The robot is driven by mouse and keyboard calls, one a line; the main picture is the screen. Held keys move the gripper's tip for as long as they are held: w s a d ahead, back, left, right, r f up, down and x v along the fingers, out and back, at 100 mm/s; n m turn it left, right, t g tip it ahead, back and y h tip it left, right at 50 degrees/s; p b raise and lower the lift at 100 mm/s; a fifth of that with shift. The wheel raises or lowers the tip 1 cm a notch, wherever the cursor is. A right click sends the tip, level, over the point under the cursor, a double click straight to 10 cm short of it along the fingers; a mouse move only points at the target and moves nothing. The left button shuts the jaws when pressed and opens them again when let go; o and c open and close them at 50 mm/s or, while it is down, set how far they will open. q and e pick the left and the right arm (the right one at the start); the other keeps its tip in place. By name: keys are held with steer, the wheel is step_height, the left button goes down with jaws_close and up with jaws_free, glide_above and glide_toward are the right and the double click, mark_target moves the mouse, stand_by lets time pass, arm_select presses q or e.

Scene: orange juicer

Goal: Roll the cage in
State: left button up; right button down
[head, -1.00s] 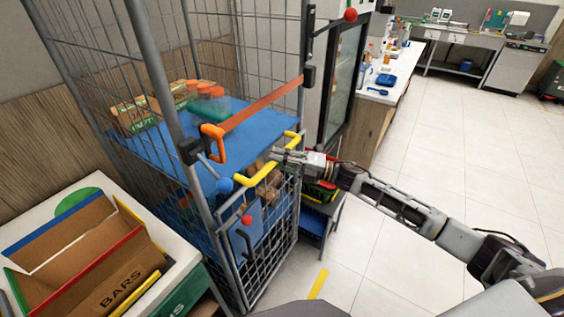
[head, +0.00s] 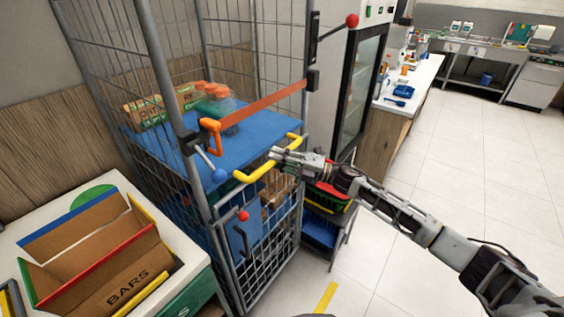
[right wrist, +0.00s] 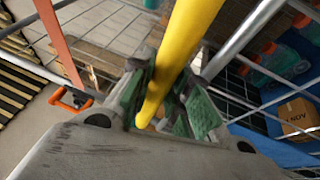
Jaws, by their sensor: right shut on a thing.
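The roll cage (head: 265,255) is a tall grey wire cage with blue shelves, standing left of centre in the head view. An orange strap (head: 262,105) with an orange hook crosses its open upper front. A yellow handle (head: 255,172) sits on the front at shelf height. My right gripper (head: 275,157) reaches it from the right. In the right wrist view the fingers (right wrist: 165,110) are closed around the yellow bar (right wrist: 178,55). Boxes and bottles stand on the upper blue shelf (head: 245,135). My left gripper is not in view.
A white table (head: 195,255) with an open cardboard BARS box (head: 95,260) stands close on the left. A glass-door fridge (head: 358,90) and a counter (head: 425,75) stand behind on the right. A crate rack (head: 322,235) is beside the cage. Tiled floor at right is clear.

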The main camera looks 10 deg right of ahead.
steer(key=shift+w+a+f, duration=0.1)
steer(key=shift+w+a, duration=0.1)
steer(key=shift+w, duration=0.1)
steer(key=c, duration=1.7)
jaws_free()
steer(key=o, duration=0.4)
steer(key=shift+w+a, duration=0.2)
steer(key=shift+s+d, duration=0.15)
steer(key=shift+v, duration=5.85)
